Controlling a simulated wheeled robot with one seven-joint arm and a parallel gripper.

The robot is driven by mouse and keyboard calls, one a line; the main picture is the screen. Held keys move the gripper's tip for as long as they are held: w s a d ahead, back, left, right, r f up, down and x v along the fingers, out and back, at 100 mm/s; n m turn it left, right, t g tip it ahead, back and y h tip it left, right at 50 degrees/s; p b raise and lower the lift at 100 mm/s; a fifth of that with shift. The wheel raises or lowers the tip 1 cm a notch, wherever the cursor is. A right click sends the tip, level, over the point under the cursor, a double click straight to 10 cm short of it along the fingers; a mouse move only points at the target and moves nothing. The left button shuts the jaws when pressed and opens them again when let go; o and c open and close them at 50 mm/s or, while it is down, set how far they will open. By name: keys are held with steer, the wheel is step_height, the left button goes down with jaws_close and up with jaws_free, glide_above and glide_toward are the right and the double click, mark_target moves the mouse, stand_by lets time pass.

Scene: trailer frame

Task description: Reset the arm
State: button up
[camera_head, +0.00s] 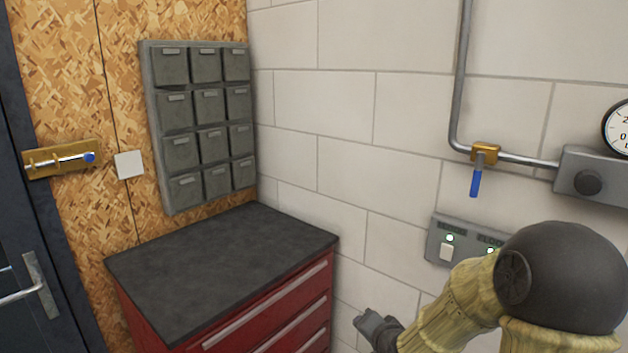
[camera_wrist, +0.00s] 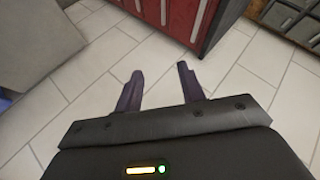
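My gripper (camera_wrist: 158,88) shows in the wrist view with its two dark fingers apart and nothing between them. It is open and points down over the pale tiled floor (camera_wrist: 120,60). In the head view my gripper (camera_head: 368,322) is a small grey shape at the lower middle, in front of the block wall and right of the red cabinet (camera_head: 290,312). My arm comes in from the lower right and bends at a large dark joint. The red cabinet also shows at the top of the wrist view (camera_wrist: 183,18), beyond the fingertips.
The cabinet's dark top (camera_head: 225,262) is bare. Grey bins (camera_head: 200,125) hang above it on the chipboard wall. A pipe valve with a blue handle (camera_head: 476,182), a switch panel (camera_head: 440,240) and a gauge box (camera_head: 592,178) are on the block wall near my arm. A dark door (camera_head: 30,270) is at left.

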steer(key=s+d+r+n+g+h+p, duration=0.1)
steer(key=s+n+g, duration=0.3)
steer(key=s, duration=0.5)
steer(key=s+d+n+g+h+p, duration=0.1)
steer(key=s+n+g, duration=0.3)
steer(key=s, duration=0.6)
steer(key=shift+s+d+r+p, duration=0.3)
steer(key=shift+d+r, duration=0.1)
steer(key=shift+d, duration=0.2)
steer(key=shift+w, duration=0.2)
stand_by(0.9)
